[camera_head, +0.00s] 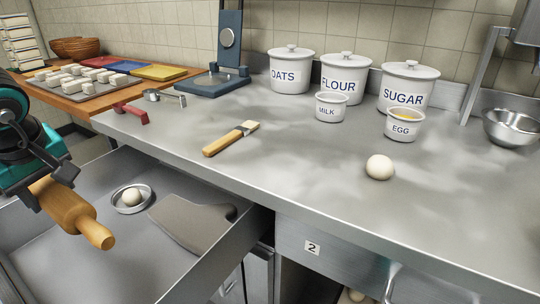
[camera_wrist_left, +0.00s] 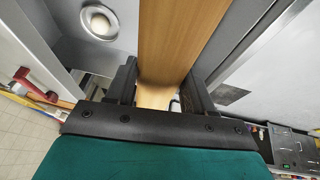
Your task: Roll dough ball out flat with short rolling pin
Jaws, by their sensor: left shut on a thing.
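The dough ball (camera_head: 379,167) is a round cream lump on the steel counter, right of centre in the head view. My left gripper (camera_head: 52,182) is at the left of the head view, shut on the wooden rolling pin (camera_head: 68,212). The pin is held tilted over the open drawer, well left of the dough ball. In the left wrist view the pin (camera_wrist_left: 180,35) runs up from between the fingers of the left gripper (camera_wrist_left: 160,88). My right gripper is not in view.
The open drawer (camera_head: 235,240) holds a small bowl (camera_head: 120,207) with a pale ball and a flat scraper (camera_head: 190,222). A brush (camera_head: 230,139) lies on the counter. Canisters (camera_head: 291,72) and cups (camera_head: 331,107) stand behind. The counter around the dough is clear.

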